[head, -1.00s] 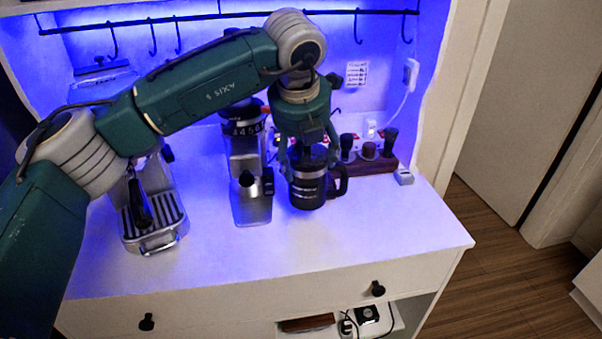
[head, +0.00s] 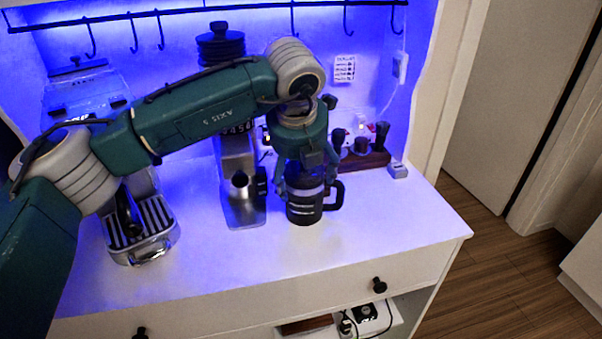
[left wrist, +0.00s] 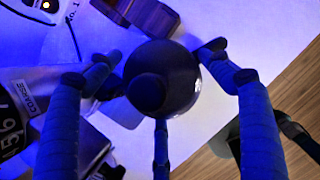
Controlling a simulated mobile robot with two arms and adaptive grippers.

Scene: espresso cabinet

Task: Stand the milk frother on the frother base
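The milk frother (head: 304,211), a dark jug with a black handle on its right, is upright at the middle of the cabinet top. My left gripper (head: 305,182) is above it with its fingers around its upper part. In the left wrist view, the frother's dark round lid (left wrist: 163,80) sits between the curled fingers of the gripper (left wrist: 163,88). The fingers seem shut on the frother, though exact contact is hard to see. I cannot make out the frother base, nor whether the jug's underside touches anything. My right gripper is out of view.
A grinder (head: 240,180) stands close left of the frother, and an espresso machine (head: 143,230) is farther left. A dark wooden stand (head: 366,160) with tools and a small grey block (head: 397,170) are behind on the right. The white counter (head: 300,262) in front is clear.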

